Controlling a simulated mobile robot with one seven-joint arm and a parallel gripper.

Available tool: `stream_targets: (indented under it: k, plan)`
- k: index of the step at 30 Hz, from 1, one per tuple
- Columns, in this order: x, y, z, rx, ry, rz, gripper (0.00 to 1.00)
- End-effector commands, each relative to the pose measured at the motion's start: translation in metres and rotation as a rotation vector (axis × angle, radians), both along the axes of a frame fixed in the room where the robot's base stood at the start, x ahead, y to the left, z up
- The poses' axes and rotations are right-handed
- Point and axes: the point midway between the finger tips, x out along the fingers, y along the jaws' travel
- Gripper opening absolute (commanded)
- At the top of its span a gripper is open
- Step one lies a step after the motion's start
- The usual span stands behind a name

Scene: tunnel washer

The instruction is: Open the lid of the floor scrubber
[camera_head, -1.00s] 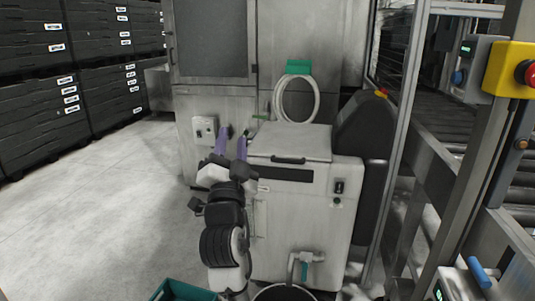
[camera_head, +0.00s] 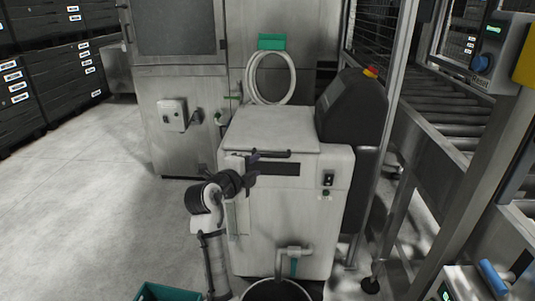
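The floor scrubber (camera_head: 284,208) is a pale grey, box-shaped machine in the middle of the head view. Its lid (camera_head: 269,130) is a flat light panel on top, lying closed. A dark bar handle (camera_head: 275,153) runs along the lid's front edge. My gripper (camera_head: 255,167) is at the left end of this handle, in front of the upper front face. Its dark fingers overlap the handle's left end in the picture. I cannot tell whether they touch it, nor whether they are open or shut.
A dark rounded housing (camera_head: 352,107) stands right of the lid. A coiled white hose (camera_head: 270,78) hangs behind it on a green holder. Metal frame posts and a roller conveyor (camera_head: 440,120) are at right. A green crate (camera_head: 168,292) is at the bottom. Floor at left is clear.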

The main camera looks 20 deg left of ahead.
Motion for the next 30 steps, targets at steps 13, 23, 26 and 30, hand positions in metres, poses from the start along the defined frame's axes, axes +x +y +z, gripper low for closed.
stream_targets:
  k: [13, 23, 26, 30]
  plan:
    - [0.087, -0.01, -0.015, -0.003, 0.001, 0.0, 0.34]
    - [0.104, -0.012, -0.02, -0.001, -0.001, 0.003, 0.34]
    - [0.104, -0.012, -0.02, -0.001, -0.001, 0.003, 0.34]
    - [0.104, -0.012, -0.02, -0.001, -0.001, 0.003, 0.26]
